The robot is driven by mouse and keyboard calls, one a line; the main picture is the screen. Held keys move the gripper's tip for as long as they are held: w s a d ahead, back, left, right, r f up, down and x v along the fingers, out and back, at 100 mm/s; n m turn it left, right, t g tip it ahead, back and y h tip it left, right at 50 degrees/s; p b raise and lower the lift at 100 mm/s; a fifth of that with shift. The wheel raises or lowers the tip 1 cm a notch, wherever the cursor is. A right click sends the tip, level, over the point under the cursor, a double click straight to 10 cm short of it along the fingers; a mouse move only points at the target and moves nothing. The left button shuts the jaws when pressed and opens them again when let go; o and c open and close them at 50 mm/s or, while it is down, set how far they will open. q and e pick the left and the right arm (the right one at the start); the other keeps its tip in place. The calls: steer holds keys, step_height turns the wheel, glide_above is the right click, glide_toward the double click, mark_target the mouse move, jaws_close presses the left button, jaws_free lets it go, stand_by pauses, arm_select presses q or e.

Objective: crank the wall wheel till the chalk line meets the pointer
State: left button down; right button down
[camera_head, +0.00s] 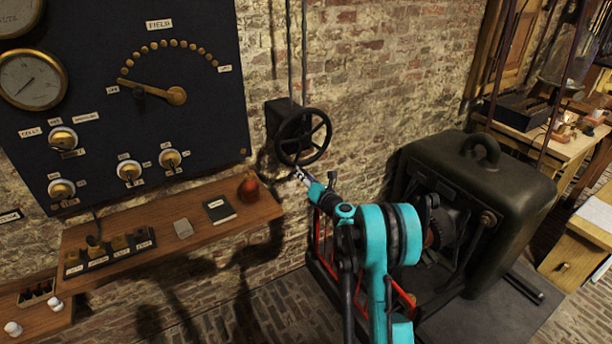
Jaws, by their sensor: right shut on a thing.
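The wall wheel (303,138) is a dark spoked handwheel on a dark box fixed to the brick wall, right of the black panel. My right gripper (301,176) is at the wheel's lower edge, at the end of my turquoise arm. It is shut at the wheel's rim; the exact part it grips is too small to make out. I cannot make out the chalk line or the pointer on the wheel. My left gripper is not in view.
The black panel (110,105) with gauges and knobs hangs at left. Below it a wooden shelf (160,225) holds a dark notebook (219,209) and a reddish round thing (249,187). A large dark machine (480,185) stands at right, close to my right arm.

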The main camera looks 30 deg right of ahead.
steer(key=shift+a, duration=0.3)
steer(key=c, duration=1.2)
jaws_free()
steer(key=shift+a+r, duration=0.1)
steer(key=shift+s+d, duration=0.1)
steer(key=shift+d, duration=0.1)
steer(key=s, duration=1.1)
steer(key=shift+s+d, duration=0.35)
